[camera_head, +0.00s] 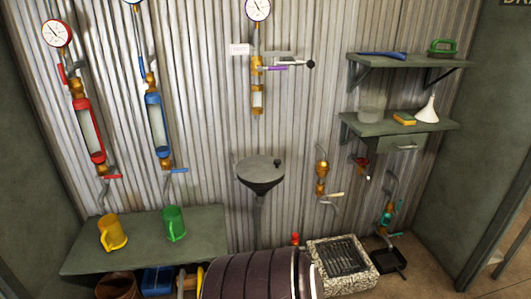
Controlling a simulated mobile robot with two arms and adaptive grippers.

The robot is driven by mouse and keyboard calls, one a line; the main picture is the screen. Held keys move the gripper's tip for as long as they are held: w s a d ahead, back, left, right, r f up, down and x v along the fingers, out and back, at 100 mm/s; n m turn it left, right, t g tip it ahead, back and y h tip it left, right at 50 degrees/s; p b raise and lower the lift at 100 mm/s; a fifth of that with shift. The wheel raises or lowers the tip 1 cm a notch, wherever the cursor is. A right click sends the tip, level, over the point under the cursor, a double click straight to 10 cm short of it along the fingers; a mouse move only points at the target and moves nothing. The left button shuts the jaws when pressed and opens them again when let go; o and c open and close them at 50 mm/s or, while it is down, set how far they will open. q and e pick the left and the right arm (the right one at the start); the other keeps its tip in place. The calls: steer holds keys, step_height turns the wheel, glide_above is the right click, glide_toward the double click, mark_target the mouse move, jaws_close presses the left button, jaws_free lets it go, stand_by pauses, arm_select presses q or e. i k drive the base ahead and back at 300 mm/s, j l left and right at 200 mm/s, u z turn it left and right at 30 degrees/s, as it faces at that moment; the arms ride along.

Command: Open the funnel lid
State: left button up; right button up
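A dark grey funnel (262,187) is mounted at the corrugated wall on a drain pipe. Its lid (258,168) is a flat round disc that lies over the mouth, so the funnel looks closed. A small dark knob (277,163) stands at the lid's right rear edge. The inside of the funnel is hidden. Neither of my grippers is in view.
A bench (200,243) with a yellow jug (112,232) and a green jug (174,223) is left of the funnel. A dark ribbed rounded body (255,275) fills the bottom centre. A stone-rimmed grate (340,262) and wall shelves (405,60) are right. Valve pipework hangs above.

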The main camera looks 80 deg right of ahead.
mark_target(258, 168)
steer(key=z, duration=2.2)
